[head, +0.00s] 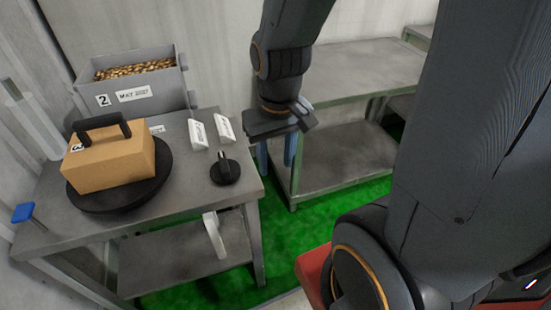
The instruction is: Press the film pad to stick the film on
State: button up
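A tan box (118,168) marked "3" sits on a round black turntable (90,203) on the grey table. A black handle-shaped piece (88,134) rests on top of the box. A small blue pad (22,212) on a dark stem is at the table's left edge. I cannot tell which piece is the film pad, and no film can be made out. My gripper (277,155) points down beyond the table's right edge. Its two blue fingers are apart with nothing seen between them, and it touches none of these things.
A grey bin (150,97) marked "2" with brass-coloured pieces stands at the back. Two white label blocks (198,134) and a black knob (225,174) are on the table's right side. A white handle (214,235) is at the front edge. Grey shelving (345,165) stands right, over green floor.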

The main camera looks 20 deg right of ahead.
aim_at(23, 212)
jog(key=u, duration=1.65)
